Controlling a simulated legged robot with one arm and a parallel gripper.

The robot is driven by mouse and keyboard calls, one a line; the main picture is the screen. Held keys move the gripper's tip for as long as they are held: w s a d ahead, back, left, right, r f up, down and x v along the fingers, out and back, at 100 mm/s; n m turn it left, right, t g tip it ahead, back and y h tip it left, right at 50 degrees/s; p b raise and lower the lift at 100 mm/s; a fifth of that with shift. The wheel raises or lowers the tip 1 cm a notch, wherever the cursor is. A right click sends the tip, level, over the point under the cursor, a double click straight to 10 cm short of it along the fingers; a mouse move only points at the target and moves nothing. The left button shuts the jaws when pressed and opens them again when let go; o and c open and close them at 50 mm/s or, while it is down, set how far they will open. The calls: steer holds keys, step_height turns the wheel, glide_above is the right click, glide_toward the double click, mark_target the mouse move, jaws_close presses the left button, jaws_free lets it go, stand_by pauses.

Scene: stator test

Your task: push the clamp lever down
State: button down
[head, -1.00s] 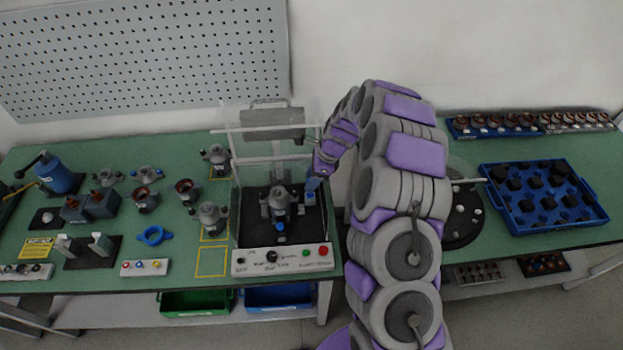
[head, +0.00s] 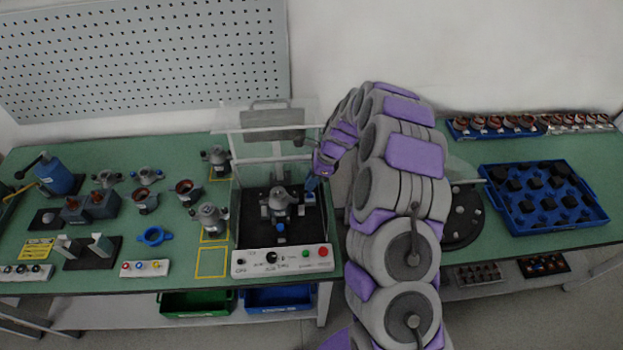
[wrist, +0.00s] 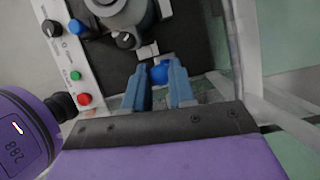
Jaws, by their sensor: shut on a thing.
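The clamp lever shows as a round blue knob (wrist: 159,73) between my gripper's two blue fingers in the wrist view. My gripper (wrist: 159,82) is shut on this knob; the lever's arm is mostly hidden by the fingers. In the head view my gripper (head: 311,184) is small and partly hidden by my arm, inside the right side of the test station. The grey stator (head: 279,199) sits upright on the station's black base, left of my gripper. It also shows at the top of the wrist view (wrist: 122,14).
The station's clear side panels and frame (wrist: 247,50) stand close to my gripper. Its front panel (head: 283,262) carries buttons and a knob. Several stators and parts stand on the green bench to the left. A blue tray (head: 556,224) lies at the right.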

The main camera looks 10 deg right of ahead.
stand_by(0.3)
steer(key=shift+s+t, duration=0.75)
steer(key=shift+t, duration=0.15)
steer(key=shift+s+f+n+t+b, duration=0.2)
steer(key=shift+s+n+t, duration=0.05)
steer(key=shift+s+t, duration=0.3)
steer(key=shift+s+f+n+t+b, duration=0.25)
steer(key=shift+s+t, duration=0.15)
steer(key=shift+t, duration=0.25)
steer(key=c, duration=0.9)
jaws_free()
steer(key=shift+r, duration=0.1)
steer(key=shift+c, duration=0.2)
steer(key=p+v, duration=0.2)
steer(key=v, duration=1.5)
steer(key=shift+p, duration=0.3)
